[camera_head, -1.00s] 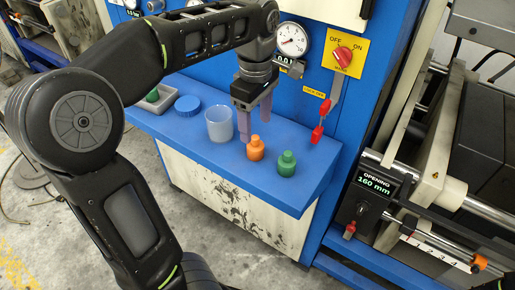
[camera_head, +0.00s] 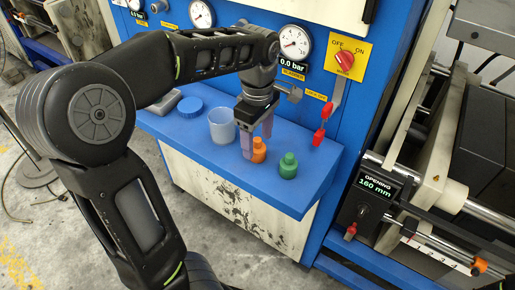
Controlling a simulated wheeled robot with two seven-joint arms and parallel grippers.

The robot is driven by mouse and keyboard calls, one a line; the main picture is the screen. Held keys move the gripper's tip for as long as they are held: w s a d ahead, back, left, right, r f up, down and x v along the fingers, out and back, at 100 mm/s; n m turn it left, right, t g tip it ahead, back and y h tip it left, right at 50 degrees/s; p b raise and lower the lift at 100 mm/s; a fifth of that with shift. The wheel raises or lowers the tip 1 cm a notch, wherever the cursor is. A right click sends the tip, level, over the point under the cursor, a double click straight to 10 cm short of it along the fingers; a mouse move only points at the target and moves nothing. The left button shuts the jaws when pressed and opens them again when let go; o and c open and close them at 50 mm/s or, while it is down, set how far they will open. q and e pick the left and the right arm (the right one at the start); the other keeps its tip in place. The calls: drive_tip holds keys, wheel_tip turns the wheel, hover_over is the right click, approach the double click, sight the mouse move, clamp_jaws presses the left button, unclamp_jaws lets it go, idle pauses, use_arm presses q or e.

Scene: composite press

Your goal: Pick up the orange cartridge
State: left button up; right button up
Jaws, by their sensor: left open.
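The orange cartridge (camera_head: 259,152) stands upright on the blue shelf (camera_head: 296,200), left of the green cartridge (camera_head: 288,168). My left gripper (camera_head: 257,144) is open and points down at the orange cartridge. One finger is at the cartridge's left side and the other is at its upper right, behind it. I cannot tell whether the fingers touch it. My right gripper is not in view.
A translucent cup (camera_head: 222,126) and a blue lid (camera_head: 190,106) stand left of the gripper. The shelf's front right part is clear.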

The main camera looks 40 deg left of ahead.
sight(257, 139)
use_arm(q)
drive_tip(key=shift+f, duration=1.5)
clamp_jaws()
drive_tip(key=shift+r, duration=0.15)
wheel_tip(257, 139, up, 10)
drive_tip(key=shift+f+p, duration=0.1)
drive_tip(key=shift+p, duration=0.35)
idle(0.6)
